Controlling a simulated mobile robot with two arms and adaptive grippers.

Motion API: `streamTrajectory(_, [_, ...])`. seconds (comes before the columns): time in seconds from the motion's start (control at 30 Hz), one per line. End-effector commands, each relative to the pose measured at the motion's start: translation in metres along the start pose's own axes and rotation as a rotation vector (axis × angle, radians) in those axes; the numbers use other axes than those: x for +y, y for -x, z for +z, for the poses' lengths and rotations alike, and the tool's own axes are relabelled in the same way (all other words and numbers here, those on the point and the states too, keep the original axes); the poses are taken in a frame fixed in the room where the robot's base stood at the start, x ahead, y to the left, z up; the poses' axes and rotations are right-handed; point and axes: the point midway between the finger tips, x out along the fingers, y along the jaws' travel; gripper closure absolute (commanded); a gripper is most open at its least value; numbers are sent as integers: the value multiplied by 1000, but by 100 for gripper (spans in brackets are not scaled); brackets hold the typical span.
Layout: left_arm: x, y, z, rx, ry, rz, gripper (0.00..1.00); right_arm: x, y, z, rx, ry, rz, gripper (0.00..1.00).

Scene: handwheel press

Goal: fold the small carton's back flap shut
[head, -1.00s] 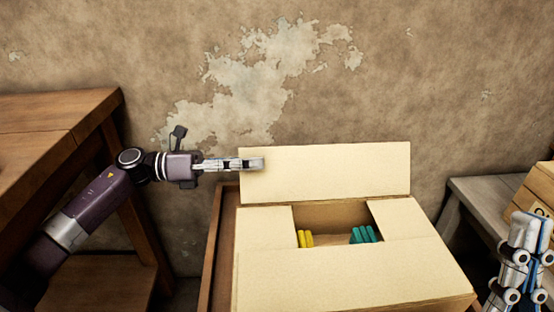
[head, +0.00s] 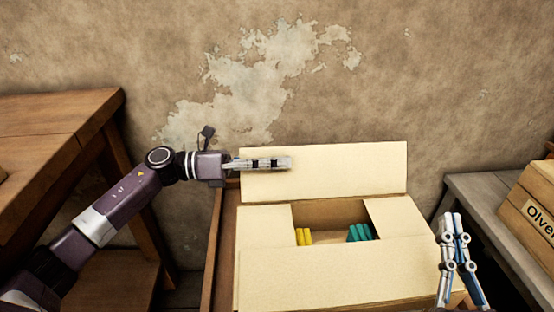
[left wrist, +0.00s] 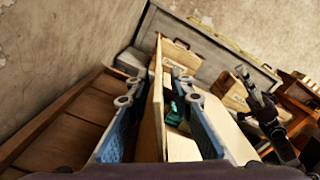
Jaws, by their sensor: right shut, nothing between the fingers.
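The small carton (head: 330,275) stands with its front flap lying inward over the two folded side flaps. Its back flap (head: 350,170) stands up at the rear. A gap in the top shows yellow items (head: 303,237) and teal items (head: 360,233) inside. My left gripper (head: 288,163) overlaps the flap's left part. In the left wrist view its fingers are spread, with the flap (left wrist: 153,110) edge-on between them; contact is not clear. My right gripper (head: 450,218) is shut and empty, upright at the carton's right side.
A brown wooden surface (head: 218,240) shows left of the carton. A wooden table (head: 60,120) stands at left. A grey bench (head: 480,200) at right holds a lettered wooden crate (head: 535,205). A stained wall (head: 420,80) is behind.

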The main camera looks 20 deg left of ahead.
Motion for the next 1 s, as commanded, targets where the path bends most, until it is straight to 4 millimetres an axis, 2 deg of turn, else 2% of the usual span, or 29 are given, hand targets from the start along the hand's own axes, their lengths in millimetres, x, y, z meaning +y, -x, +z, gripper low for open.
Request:
streamTrajectory(0.2, [0,0,0,0,0,0,80,0,0,0,-1,0,0,100])
streamTrajectory(0.4, [0,0,0,-1,0,0,100,0,0,0,-1,0,0,100])
streamTrajectory(1.0, [0,0,0,-1,-10,1,100,0,1,-2,14,-1,0,100])
